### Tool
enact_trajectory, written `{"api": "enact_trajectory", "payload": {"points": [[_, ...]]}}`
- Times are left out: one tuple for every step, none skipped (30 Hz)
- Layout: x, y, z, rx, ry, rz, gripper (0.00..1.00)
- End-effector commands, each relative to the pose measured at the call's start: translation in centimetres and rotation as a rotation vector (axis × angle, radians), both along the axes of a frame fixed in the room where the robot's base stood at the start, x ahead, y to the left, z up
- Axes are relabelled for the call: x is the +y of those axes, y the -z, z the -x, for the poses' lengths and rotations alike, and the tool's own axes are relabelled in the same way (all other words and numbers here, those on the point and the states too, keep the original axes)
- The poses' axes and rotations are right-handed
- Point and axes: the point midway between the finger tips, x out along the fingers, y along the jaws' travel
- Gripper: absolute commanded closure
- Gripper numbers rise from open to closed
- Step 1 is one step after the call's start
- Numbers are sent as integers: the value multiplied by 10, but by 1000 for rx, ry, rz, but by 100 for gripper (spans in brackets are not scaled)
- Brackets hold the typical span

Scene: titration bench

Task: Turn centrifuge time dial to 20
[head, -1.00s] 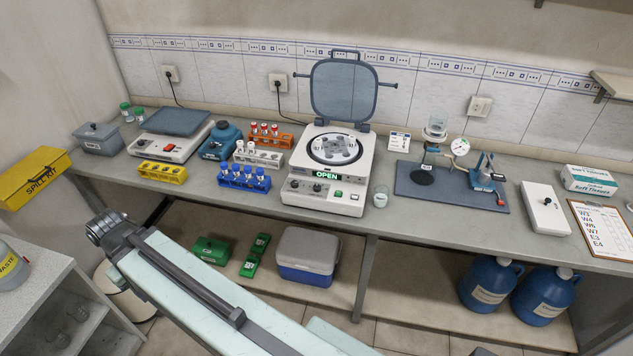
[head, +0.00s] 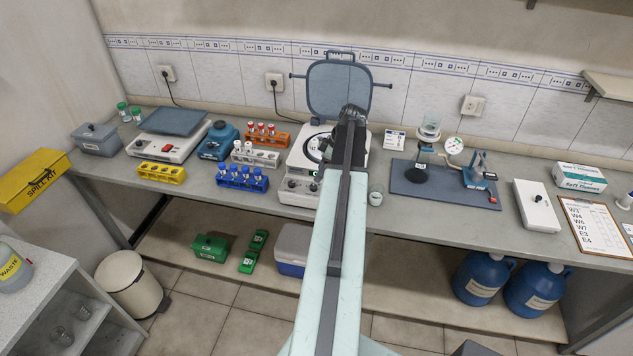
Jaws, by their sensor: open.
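The white centrifuge (head: 299,160) stands on the bench at the middle, with its grey-blue lid (head: 338,92) raised. Its front panel (head: 297,187) carries small dark dials at the left. Their markings are too small to read, and I cannot tell which is the time dial or where it points. My gripper (head: 352,114) is at the far end of my arm, over the right part of the centrifuge in the picture, in front of the lid. It is open, with its fingertips mostly hidden. My arm hides the right of the panel and part of the rotor bowl.
Blue (head: 242,179), white (head: 256,154) and orange (head: 265,137) tube racks stand left of the centrifuge. A small beaker (head: 376,195) stands close to its right. A dark mat (head: 420,183) with glassware lies further right. The bench front between them is clear.

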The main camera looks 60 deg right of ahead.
Motion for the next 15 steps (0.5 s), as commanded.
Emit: {"api": "enact_trajectory", "payload": {"points": [[-6, -1, 5, -7, -1, 4, 53], [-7, -1, 7, -8, -2, 5, 53], [-7, -1, 8, -9, -4, 7, 53], [-7, -1, 8, -9, -5, 7, 53], [-7, 0, 8, -9, -5, 7, 53], [-6, 2, 7, -8, -5, 6, 53], [-6, 3, 7, -7, -4, 6, 53], [-6, 6, 6, -7, -4, 6, 53], [-6, 10, 5, -7, -4, 6, 53], [-5, 14, 4, -7, -4, 6, 53], [-5, 18, 2, -7, -4, 6, 53], [-4, 24, 0, -7, -4, 6, 53], [-3, 29, -1, -7, -4, 6, 53], [-3, 34, -3, -7, -4, 6, 53], [-2, 42, -6, -7, -5, 7, 53]]}}
